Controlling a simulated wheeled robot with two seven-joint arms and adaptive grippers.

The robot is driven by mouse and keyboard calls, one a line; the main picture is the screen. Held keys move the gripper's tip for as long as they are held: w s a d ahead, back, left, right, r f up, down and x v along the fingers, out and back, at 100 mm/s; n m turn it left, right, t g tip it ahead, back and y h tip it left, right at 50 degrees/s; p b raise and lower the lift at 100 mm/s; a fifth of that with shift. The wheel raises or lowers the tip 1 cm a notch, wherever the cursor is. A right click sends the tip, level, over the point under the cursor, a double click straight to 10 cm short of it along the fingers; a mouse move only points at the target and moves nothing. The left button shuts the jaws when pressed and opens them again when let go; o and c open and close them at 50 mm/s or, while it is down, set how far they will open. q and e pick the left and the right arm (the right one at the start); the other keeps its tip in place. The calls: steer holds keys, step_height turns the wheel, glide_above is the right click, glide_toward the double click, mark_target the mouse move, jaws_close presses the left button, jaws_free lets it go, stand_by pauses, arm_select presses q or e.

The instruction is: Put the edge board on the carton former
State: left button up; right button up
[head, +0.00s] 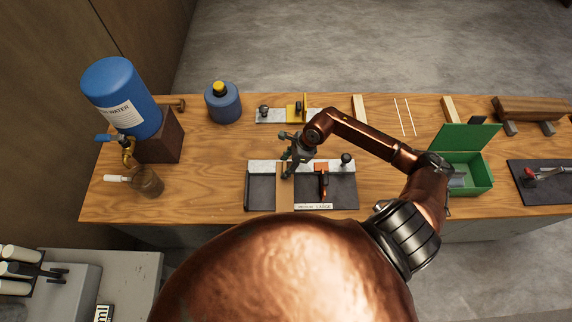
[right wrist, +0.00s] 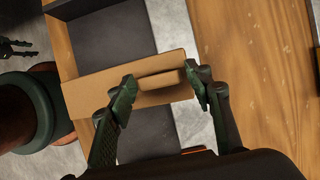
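The edge board (head: 285,199) is a flat brown strip with a raised block on top. It lies across the dark panels of the carton former (head: 262,191), left of its orange clamp (head: 321,178). In the right wrist view the edge board (right wrist: 92,92) crosses the former's dark panel (right wrist: 112,40) and grey metal strip (right wrist: 171,25). My right gripper (head: 288,168) is over the board's far part. In the right wrist view its fingertips (right wrist: 160,82) are at both ends of the raised block, apparently touching it. Whether the board rests flat is unclear.
A blue water drum (head: 121,97), blue bottle (head: 223,104) and brown jar (head: 147,181) are at left. An open green box (head: 473,181) is at right. Bare wood lies between former and jar.

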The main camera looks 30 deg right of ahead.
steer(key=shift+o, duration=0.4)
steer(key=shift+r, duration=0.25)
steer(key=v, duration=1.1)
steer(key=shift+s+d+r, duration=0.15)
steer(key=shift+r, duration=0.2)
